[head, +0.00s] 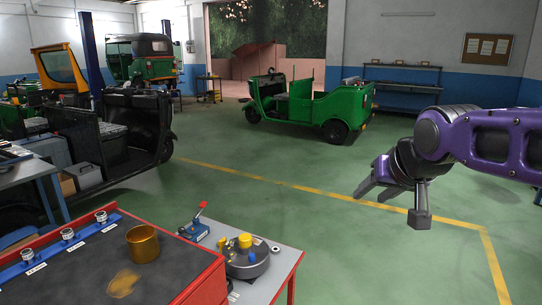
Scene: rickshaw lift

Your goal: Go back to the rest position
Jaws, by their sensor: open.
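My gripper (374,192) hangs at the right on my purple and black arm. Its dark fingers point left and down and are spread apart, with nothing seen between them. It is over the open green floor, to the right of the red workbench and apart from everything around it.
The red workbench (215,283) at the lower left bears a brass cup (143,243). A grey side table (283,265) beside it holds a round device (247,259). A green rickshaw (312,104) stands farther back. Green floor (350,245) between bench and arm is clear.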

